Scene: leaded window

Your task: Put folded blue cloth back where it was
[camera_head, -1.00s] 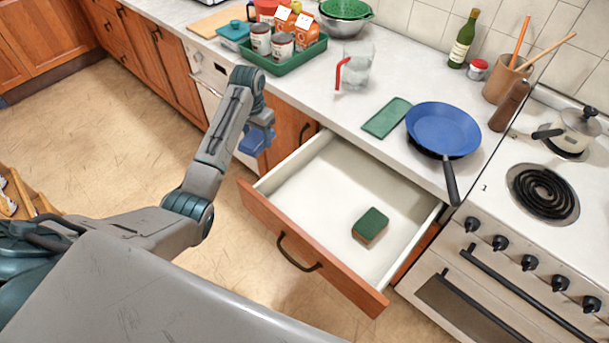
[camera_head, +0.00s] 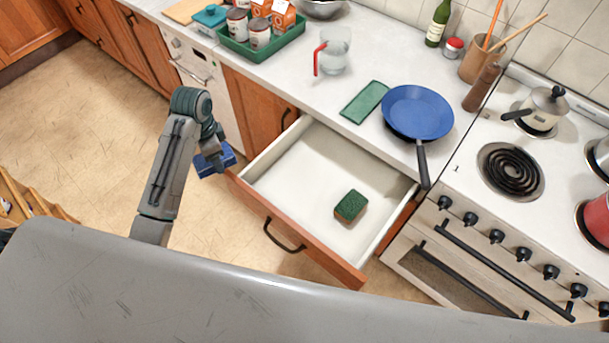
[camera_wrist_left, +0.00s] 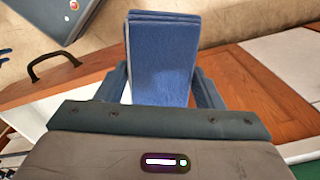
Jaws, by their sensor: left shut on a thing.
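The folded blue cloth (camera_head: 214,161) is in my left gripper (camera_head: 208,150), held in the air just left of the open drawer's (camera_head: 290,185) left front corner. In the left wrist view the cloth (camera_wrist_left: 162,60) stands out between the two fingers of the gripper (camera_wrist_left: 163,88), which is shut on it. The drawer is pulled out and holds a green and brown sponge (camera_head: 350,205) toward its right side. The rest of the drawer floor is bare. My right gripper is not in view.
A blue frying pan (camera_head: 417,112) stands on the counter, its handle reaching past the front edge above the drawer's right side. A green cloth (camera_head: 365,102) and a jug with a red handle (camera_head: 333,52) are nearby. The stove (camera_head: 500,140) is at right.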

